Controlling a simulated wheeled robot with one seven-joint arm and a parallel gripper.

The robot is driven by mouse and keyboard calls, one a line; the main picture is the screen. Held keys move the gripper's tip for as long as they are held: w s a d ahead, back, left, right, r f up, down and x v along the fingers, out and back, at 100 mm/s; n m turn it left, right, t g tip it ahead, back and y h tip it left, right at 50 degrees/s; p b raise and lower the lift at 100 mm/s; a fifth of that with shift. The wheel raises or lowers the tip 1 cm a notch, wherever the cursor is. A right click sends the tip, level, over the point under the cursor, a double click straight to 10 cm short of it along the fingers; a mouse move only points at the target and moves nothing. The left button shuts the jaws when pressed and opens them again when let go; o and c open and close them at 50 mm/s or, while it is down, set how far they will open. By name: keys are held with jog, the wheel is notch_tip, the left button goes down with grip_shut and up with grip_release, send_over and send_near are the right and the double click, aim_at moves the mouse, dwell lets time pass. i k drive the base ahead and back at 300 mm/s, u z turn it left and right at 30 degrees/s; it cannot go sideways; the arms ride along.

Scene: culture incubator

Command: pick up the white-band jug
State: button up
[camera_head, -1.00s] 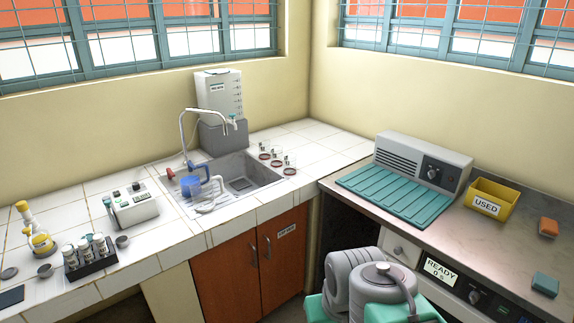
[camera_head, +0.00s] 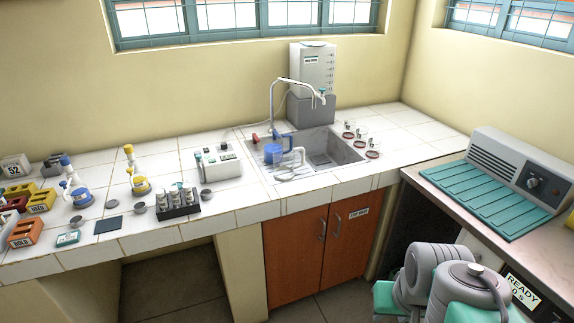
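A blue jug (camera_head: 272,154) stands at the left side of the sink (camera_head: 338,158). Beside it, a little nearer, is a pale, clear-looking jug (camera_head: 289,166). Both are small in the view and overlap. I cannot tell for sure which has a white band. My folded arm shows in grey and teal at the bottom right, far from the jugs. My gripper itself is not in view.
A tap (camera_head: 296,83) arches over the sink, with a white tank (camera_head: 312,70) behind. Several small dishes (camera_head: 372,154) lie right of the sink. A white device (camera_head: 218,168) and a dark rack of bottles (camera_head: 178,209) stand left. A teal-topped unit (camera_head: 490,192) is right.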

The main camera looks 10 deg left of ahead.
aim_at(285, 167)
jog(key=z, duration=0.05)
jog(key=k, duration=0.55)
jog(key=u, duration=0.7)
jog(key=i, duration=0.35)
jog(key=u, duration=0.8)
jog(key=i, duration=1.35)
jog(key=z, duration=0.5)
